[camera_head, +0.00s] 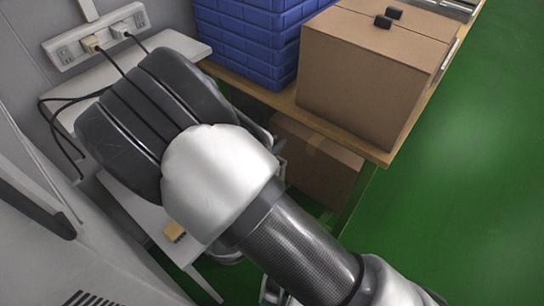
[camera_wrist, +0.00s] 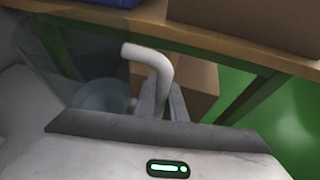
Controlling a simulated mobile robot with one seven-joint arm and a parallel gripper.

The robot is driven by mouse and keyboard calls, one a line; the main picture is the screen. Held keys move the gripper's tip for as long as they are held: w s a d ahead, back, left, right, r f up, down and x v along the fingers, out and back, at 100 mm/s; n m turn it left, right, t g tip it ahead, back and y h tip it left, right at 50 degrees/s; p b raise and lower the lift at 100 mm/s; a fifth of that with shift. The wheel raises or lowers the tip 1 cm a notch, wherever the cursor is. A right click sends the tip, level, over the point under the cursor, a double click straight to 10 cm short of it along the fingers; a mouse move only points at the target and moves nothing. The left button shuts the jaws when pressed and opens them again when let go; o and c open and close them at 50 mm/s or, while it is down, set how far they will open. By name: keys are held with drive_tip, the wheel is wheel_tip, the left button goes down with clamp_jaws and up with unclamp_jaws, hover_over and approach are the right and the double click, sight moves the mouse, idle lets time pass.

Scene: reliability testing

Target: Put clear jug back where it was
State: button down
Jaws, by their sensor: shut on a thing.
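The clear jug shows in the wrist view as a see-through, greyish body (camera_wrist: 95,75) with a pale curved handle (camera_wrist: 150,54). My gripper (camera_wrist: 163,103) is shut on the handle, with a finger on either side of its lower part. The jug's lower part is partly hidden by my gripper's housing. In the head view my arm covers my gripper, and I cannot make out the jug clearly there.
A wooden-topped table (camera_head: 362,150) holds a large cardboard box (camera_head: 355,85) and stacked blue crates (camera_head: 245,40). Another box (camera_head: 315,165) stands beneath it. A pale shelf unit (camera_head: 187,47) with a power strip (camera_head: 97,38) is at left. Green floor (camera_head: 470,180) is clear at right.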

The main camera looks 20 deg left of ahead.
drive_tip(key=shift+f+b, duration=0.6)
drive_tip(key=shift+f, duration=1.5)
drive_tip(key=shift+f, duration=0.2)
drive_tip(key=c, duration=1.8)
unclamp_jaws()
drive_tip(key=shift+s+r, duration=0.2)
drive_tip(key=shift+r, duration=0.1)
drive_tip(key=p+v, duration=0.2)
drive_tip(key=v, duration=0.9)
drive_tip(key=shift+s+p, duration=0.3)
drive_tip(key=shift+p, duration=0.05)
